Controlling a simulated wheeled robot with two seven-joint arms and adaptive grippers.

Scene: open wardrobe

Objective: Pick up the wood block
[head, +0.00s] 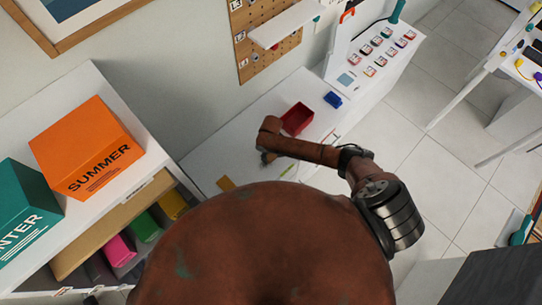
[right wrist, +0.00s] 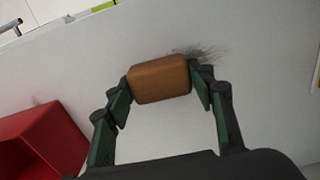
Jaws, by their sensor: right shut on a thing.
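The wood block (right wrist: 160,79) is a small brown block with rounded edges. In the right wrist view it sits between the two fingertips of my right gripper (right wrist: 161,84), which is shut on it from both sides. A dark smudge shows on the white surface just beyond it. I cannot tell whether the block touches the surface. In the head view my right gripper (head: 268,157) is small and low over the white worktop (head: 222,160), and the block cannot be made out there. My left gripper is not in view.
A red bin (head: 297,119) stands close to my right gripper; it also shows in the right wrist view (right wrist: 45,140). A blue bin (head: 333,99) is beyond it. An orange box (head: 87,148) and a teal box (head: 25,210) stand on the shelf at left.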

